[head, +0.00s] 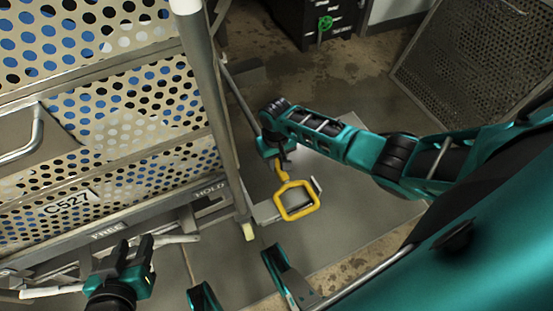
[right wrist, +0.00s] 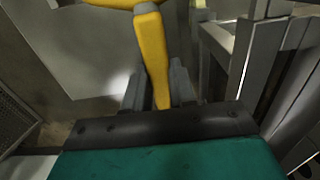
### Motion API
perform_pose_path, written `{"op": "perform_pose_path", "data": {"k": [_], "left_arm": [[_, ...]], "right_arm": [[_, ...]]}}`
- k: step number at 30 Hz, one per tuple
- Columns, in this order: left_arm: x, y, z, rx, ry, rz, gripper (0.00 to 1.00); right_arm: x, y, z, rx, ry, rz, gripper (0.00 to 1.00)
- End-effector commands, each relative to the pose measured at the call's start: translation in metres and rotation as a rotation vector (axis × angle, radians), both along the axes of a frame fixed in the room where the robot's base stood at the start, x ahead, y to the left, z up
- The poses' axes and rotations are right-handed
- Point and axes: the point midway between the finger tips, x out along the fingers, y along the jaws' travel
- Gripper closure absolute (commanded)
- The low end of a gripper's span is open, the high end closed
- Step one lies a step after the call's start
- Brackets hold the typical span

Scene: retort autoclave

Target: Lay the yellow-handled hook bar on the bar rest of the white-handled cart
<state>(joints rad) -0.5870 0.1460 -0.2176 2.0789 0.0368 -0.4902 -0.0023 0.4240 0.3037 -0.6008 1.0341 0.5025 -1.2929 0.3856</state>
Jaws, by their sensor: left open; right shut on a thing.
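The yellow-handled hook bar (head: 297,212) has a yellow loop handle that hangs below my right gripper (head: 279,152) in the head view. A thin grey bar runs up and left from that gripper along the cart's side; its far end is hard to make out. The right wrist view shows the yellow shank (right wrist: 152,55) between the two fingers of my right gripper (right wrist: 158,92), which is shut on it. The cart (head: 218,120) has perforated baskets and a post with a white top (head: 186,6). I cannot clearly identify its bar rest. My left gripper (head: 134,248) is open and empty near the cart's low rail.
The basket plate reads C527 (head: 69,204); the rail carries the labels FREE (head: 106,233) and HOLD (head: 210,190). A perforated panel (head: 470,60) stands at upper right. A dark cabinet (head: 300,20) with a green valve wheel (head: 325,23) is at the back. Wet floor lies between.

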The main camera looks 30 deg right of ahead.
Motion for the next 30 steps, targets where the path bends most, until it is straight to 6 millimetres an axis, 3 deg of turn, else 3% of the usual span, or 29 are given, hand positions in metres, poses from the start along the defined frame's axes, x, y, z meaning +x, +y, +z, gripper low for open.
{"op": "perform_pose_path", "data": {"k": [3, 4, 12, 21, 26, 30], "left_arm": [[0.000, 0.001, -0.001, 0.003, 0.000, -0.002, 0.57], [0.000, 0.001, -0.001, 0.003, 0.000, -0.002, 0.57], [0.000, 0.001, -0.001, 0.006, -0.001, -0.004, 0.57], [-0.002, 0.001, -0.002, 0.006, 0.004, -0.004, 0.57], [-0.002, 0.001, 0.013, 0.005, 0.004, -0.003, 0.57], [-0.002, 0.002, 0.028, 0.006, -0.001, 0.000, 0.57]], "right_arm": [[0.002, 0.001, 0.000, 0.002, -0.005, 0.000, 1.00], [0.002, 0.000, 0.000, 0.002, -0.005, 0.000, 0.72], [0.001, 0.000, -0.001, 0.001, -0.002, 0.000, 0.46], [-0.001, 0.000, -0.003, -0.001, 0.003, 0.000, 0.45], [0.000, 0.000, 0.022, 0.000, -0.001, 0.001, 0.45], [0.001, 0.000, 0.054, 0.001, -0.003, 0.001, 0.45]]}}
